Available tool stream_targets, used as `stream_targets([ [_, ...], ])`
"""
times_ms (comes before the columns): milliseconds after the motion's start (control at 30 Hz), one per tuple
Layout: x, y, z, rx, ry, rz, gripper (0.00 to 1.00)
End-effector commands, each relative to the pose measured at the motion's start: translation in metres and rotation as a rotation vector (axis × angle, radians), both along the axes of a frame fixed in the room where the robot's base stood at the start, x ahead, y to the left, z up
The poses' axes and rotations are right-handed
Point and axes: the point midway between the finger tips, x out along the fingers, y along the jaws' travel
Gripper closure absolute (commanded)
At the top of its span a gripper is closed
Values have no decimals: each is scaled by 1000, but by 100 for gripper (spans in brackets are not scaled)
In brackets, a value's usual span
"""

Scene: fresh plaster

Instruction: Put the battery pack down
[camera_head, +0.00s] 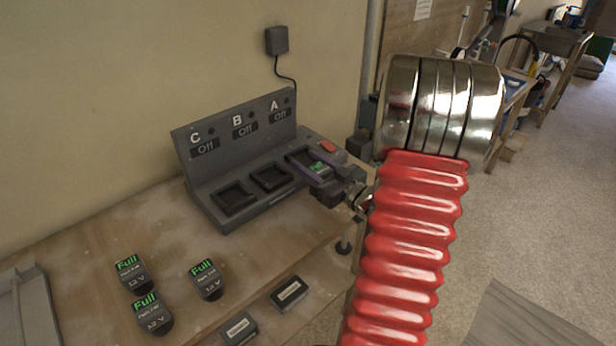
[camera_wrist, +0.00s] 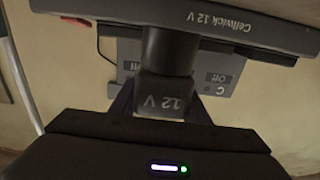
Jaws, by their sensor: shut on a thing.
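My gripper (camera_head: 316,166) is over the right end of the grey charger (camera_head: 228,212), at bay A. It is shut on a dark battery pack (camera_head: 323,172), whose green mark shows between the fingers. In the wrist view the held battery pack (camera_wrist: 165,98), marked 12 V, is between the fingers. I cannot tell whether it touches the bay floor. Bays C (camera_head: 233,198) and B (camera_head: 271,177) look empty. Signs C, B and A all read Off. The wrist view also shows the charger edge marked Cellwick 12 V (camera_wrist: 190,22).
Three packs with green Full labels (camera_head: 131,272) (camera_head: 207,278) (camera_head: 152,313) stand on the wooden bench (camera_head: 235,262). Two dark blocks with pale labels (camera_head: 289,292) (camera_head: 239,328) lie near its front edge. A grey tray-like object (camera_head: 30,308) is at far left. The wall is behind the charger.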

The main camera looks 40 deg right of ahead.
Motion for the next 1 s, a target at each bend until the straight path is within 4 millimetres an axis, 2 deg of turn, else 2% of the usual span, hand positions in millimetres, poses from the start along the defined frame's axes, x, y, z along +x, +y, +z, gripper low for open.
stream_targets([
  [367, 0, 0, -2, -1, -1, 1, 95],
  [733, 1, 1, -37, 1, 0, 2, 95],
  [1000, 1, 1, -41, -2, -2, 3, 95],
])
